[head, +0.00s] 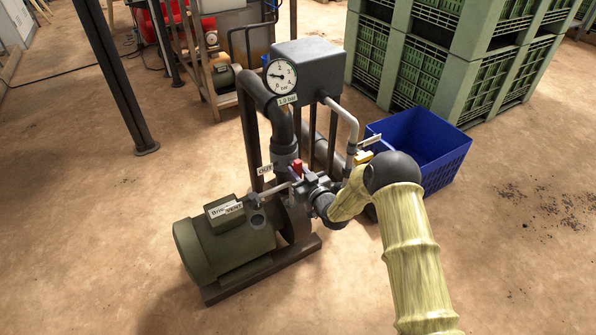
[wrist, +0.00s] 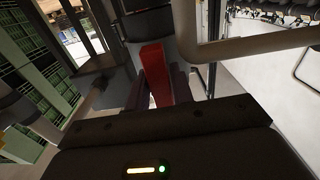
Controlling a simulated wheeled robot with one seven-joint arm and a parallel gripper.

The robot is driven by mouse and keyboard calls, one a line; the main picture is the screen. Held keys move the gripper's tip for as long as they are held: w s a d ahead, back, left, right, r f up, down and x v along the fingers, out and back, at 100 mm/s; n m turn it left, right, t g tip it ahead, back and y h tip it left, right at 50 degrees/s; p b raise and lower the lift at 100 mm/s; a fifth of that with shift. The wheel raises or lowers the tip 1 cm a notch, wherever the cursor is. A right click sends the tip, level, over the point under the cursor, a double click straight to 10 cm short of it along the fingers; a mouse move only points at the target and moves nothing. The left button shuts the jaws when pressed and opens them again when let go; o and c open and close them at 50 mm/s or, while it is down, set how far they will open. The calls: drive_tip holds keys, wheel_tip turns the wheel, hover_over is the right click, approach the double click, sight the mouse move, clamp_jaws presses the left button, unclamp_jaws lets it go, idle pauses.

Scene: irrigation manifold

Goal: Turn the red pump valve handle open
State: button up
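The red valve handle (head: 297,166) shows in the head view as a small upright red piece by the grey pipe fittings above the pump. In the wrist view the red handle (wrist: 156,72) is large and central, rising ahead of my gripper's dark body. My gripper (head: 308,181) is at the valve in the head view, partly lost among the fittings. In the wrist view its dark fingers (wrist: 158,92) lie on either side of the handle's lower part. Whether they press on it I cannot tell. The valve body below the handle is hidden by my gripper.
A green pump motor (head: 225,240) stands on the floor at left. A pressure gauge (head: 280,77) and grey box (head: 306,55) are above the valve. Pipes crowd around it. A blue crate (head: 440,160) and green stacked crates (head: 440,60) stand at right. Front floor is clear.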

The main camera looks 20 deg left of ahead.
drive_tip(key=shift+o, duration=1.4)
drive_tip(key=shift+s+d+r, duration=0.1)
drive_tip(key=shift+s+d, duration=0.1)
drive_tip(key=shift+d, duration=0.05)
drive_tip(key=p+v, duration=0.5)
drive_tip(key=v, duration=1.1)
drive_tip(key=shift+s+d, duration=0.25)
drive_tip(key=shift+d, duration=0.05)
